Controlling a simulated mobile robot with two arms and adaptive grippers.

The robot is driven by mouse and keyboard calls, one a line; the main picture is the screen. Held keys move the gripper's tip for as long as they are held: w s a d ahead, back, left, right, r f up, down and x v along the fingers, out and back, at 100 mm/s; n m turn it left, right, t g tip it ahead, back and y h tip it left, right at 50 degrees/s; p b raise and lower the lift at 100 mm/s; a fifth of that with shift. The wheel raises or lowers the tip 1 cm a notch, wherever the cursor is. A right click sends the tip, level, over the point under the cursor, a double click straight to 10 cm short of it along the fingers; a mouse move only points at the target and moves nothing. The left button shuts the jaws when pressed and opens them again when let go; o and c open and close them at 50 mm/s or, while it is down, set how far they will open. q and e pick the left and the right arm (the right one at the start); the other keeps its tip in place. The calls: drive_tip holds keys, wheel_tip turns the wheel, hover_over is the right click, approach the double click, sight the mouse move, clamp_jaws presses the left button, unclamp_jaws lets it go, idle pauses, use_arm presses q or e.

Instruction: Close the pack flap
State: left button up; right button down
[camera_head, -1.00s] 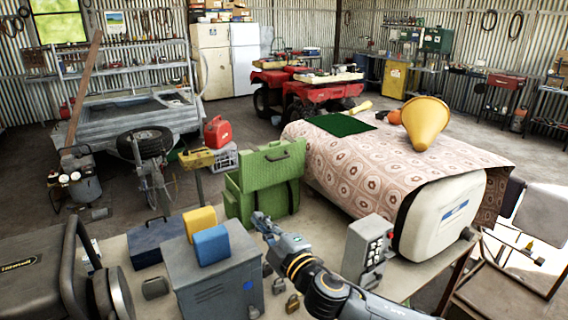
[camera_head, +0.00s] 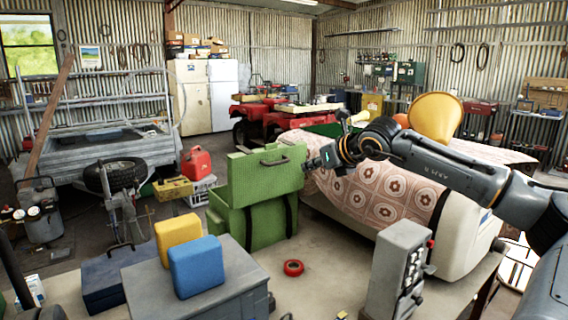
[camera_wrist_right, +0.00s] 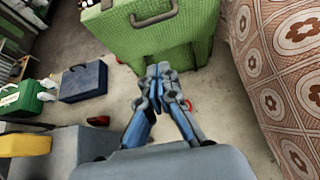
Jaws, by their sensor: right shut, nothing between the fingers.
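The green pack (camera_head: 235,218) stands on the bench in the head view, with dark straps down its front. Its flap (camera_head: 245,178) is raised upright above the body and has a dark handle. In the right wrist view the flap (camera_wrist_right: 150,38) fills the top middle. My right gripper (camera_head: 312,163) is shut and empty, just right of the flap at about its height in the head view. In the right wrist view its fingertips (camera_wrist_right: 159,72) appear in front of the pack; I cannot tell whether they touch it. My left gripper is not in view.
A grey cabinet (camera_head: 190,278) carries a yellow block (camera_head: 178,236) and a blue block (camera_head: 196,266). A red ring (camera_head: 293,267) lies on the bench in front of the pack. A grey keypad box (camera_head: 398,268) and a patterned cloth (camera_head: 365,195) are to the right.

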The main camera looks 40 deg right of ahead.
use_arm(q)
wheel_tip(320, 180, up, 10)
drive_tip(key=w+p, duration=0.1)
drive_tip(key=p, duration=0.7)
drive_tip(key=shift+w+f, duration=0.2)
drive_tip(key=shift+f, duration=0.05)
use_arm(e)
drive_tip(key=w+d+f, duration=0.1)
drive_tip(key=w+f, duration=0.1)
drive_tip(key=w, duration=0.8)
drive_tip(key=shift+w+d+f, duration=0.15)
drive_tip(key=shift+w+f, duration=0.1)
drive_tip(key=shift+f, duration=0.1)
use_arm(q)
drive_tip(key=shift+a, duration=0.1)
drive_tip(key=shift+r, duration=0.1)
use_arm(e)
drive_tip(key=shift+w+r, duration=0.1)
